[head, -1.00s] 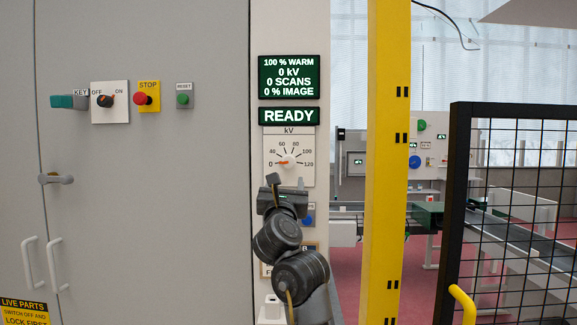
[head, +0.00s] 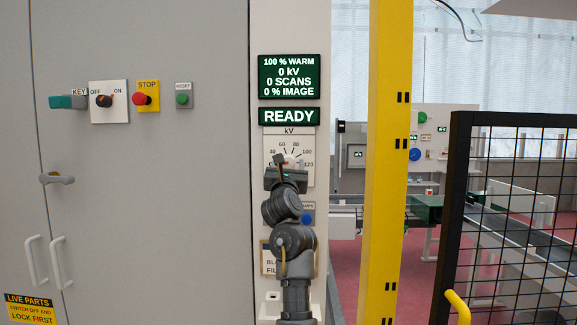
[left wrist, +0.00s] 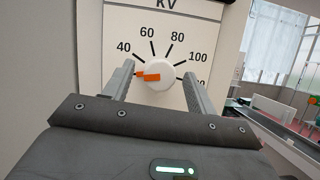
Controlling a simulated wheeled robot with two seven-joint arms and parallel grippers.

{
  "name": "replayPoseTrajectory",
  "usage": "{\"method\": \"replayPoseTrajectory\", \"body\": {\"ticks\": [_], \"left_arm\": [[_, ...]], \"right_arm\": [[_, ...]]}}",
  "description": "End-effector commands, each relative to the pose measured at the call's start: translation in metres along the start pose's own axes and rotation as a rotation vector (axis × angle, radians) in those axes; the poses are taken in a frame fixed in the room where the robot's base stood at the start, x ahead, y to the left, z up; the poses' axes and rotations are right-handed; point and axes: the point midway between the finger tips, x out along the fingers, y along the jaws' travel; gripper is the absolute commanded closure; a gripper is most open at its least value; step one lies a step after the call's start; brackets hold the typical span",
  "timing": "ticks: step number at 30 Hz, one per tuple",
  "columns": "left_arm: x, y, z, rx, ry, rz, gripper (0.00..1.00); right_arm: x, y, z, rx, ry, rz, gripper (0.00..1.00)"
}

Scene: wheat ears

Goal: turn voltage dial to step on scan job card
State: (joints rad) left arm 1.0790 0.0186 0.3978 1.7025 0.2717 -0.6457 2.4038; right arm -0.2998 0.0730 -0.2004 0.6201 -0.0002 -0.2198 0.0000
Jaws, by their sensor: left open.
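The kV voltage dial is a white knob with an orange pointer on a white scale plate (head: 270,143). In the left wrist view the dial knob (left wrist: 161,76) shows with its pointer to the left, near the low end below 40. My left gripper (head: 281,162) is in front of the dial and covers much of it in the head view. In the left wrist view the left gripper (left wrist: 157,84) is open, with one finger on each side of the knob; I cannot tell whether they touch it. No job card can be made out. My right gripper is not in view.
Above the dial, green screens read 0 kV (head: 289,77) and READY (head: 289,116). A blue button (head: 307,217) sits just below the dial. A grey cabinet with switches stands left. A yellow post (head: 389,160) and black mesh gate (head: 510,210) stand right.

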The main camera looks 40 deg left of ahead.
Motion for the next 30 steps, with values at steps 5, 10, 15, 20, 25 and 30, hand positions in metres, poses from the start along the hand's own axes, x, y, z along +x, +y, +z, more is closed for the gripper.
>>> {"method": "replayPoseTrajectory", "body": {"ticks": [5,10,15,20,25,30], "left_arm": [[0.0,0.0,0.0,0.0,0.0,0.0,0.63],[0.0,0.0,0.0,0.0,0.0,-0.001,0.85],[-0.001,0.0,0.0,0.005,0.0,-0.003,0.88],[-0.001,0.0,-0.002,0.039,0.0,-0.017,0.88],[-0.002,0.001,-0.003,0.123,-0.001,-0.051,0.88],[-0.002,0.002,-0.003,0.252,-0.001,-0.105,0.88]], "right_arm": [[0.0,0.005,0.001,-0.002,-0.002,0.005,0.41],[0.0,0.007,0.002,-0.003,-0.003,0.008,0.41],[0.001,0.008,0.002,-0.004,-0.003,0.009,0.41],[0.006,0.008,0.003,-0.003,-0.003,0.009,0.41],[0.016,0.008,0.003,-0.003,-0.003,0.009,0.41],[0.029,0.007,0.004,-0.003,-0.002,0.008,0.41]]}}
